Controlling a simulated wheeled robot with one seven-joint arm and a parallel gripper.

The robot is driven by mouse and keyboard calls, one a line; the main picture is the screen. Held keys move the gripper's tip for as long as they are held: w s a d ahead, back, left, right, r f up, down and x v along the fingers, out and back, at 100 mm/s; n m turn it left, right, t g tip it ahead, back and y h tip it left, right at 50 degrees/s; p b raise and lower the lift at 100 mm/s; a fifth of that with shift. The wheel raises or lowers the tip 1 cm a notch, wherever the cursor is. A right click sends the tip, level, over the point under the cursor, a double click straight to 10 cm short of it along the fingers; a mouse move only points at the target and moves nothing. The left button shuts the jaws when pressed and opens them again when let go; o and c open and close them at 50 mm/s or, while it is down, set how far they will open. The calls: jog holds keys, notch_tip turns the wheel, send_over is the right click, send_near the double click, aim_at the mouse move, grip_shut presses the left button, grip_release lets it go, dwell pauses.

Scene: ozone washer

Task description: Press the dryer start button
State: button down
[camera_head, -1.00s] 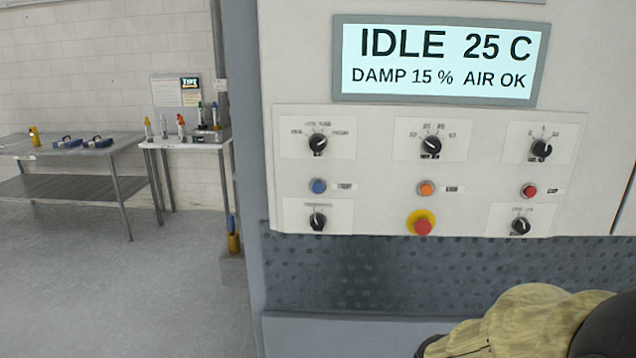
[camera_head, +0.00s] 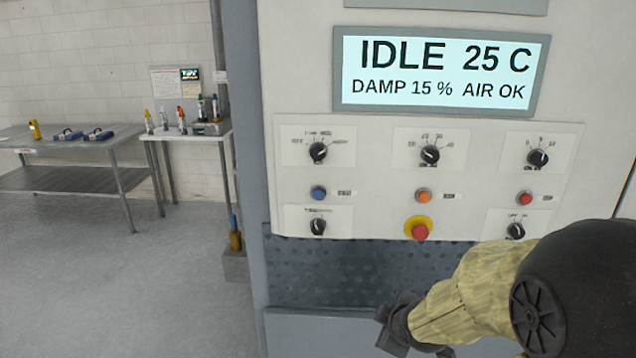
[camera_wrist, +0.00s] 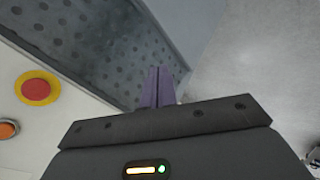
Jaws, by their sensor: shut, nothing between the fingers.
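The dryer's control panel (camera_head: 380,200) carries a blue button (camera_head: 318,193) at left, an orange button (camera_head: 423,195) in the middle and a red button (camera_head: 524,198) at right. Their labels are too small to read. A large red mushroom button on a yellow ring (camera_head: 419,229) sits below the orange one. My gripper (camera_wrist: 158,88) is shut and empty, its fingers in front of the dark dimpled strip below the panel. In the wrist view the mushroom button (camera_wrist: 36,91) and the orange button (camera_wrist: 8,129) are to its left. It touches no button.
The display (camera_head: 440,72) reads IDLE 25 C, DAMP 15 %, AIR OK. Several black knobs, one at upper left (camera_head: 318,152), surround the buttons. My arm covers the lower right. Tables with bottles (camera_head: 187,138) stand at left; the floor (camera_head: 130,290) before them is clear.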

aim_at(318, 194)
jog(key=w+a+r+n+t+y+p, duration=0.1)
jog(key=w+a+r+n+y+p, duration=0.2)
jog(key=a+r+n, duration=0.4)
jog(key=w+a+r+n+t+y+p, duration=0.2)
jog(key=w+a+r+n+y+p, duration=0.2)
jog(key=a+r+n+y, duration=0.3)
notch_tip(318, 194, up, 4)
jog(key=n, duration=1)
jog(key=shift+w+a+r+t+p, duration=0.25)
jog(key=shift+w+t+p, duration=0.05)
jog(key=shift+w, duration=0.1)
jog(key=shift+w, duration=0.1)
jog(key=shift+w+d+p, duration=0.2)
jog(key=shift+w+p, duration=1.7)
jog(key=shift+w, duration=2.45)
jog(key=shift+w, duration=0.1)
jog(key=shift+w+b, duration=0.3)
jog(key=shift+b, duration=0.25)
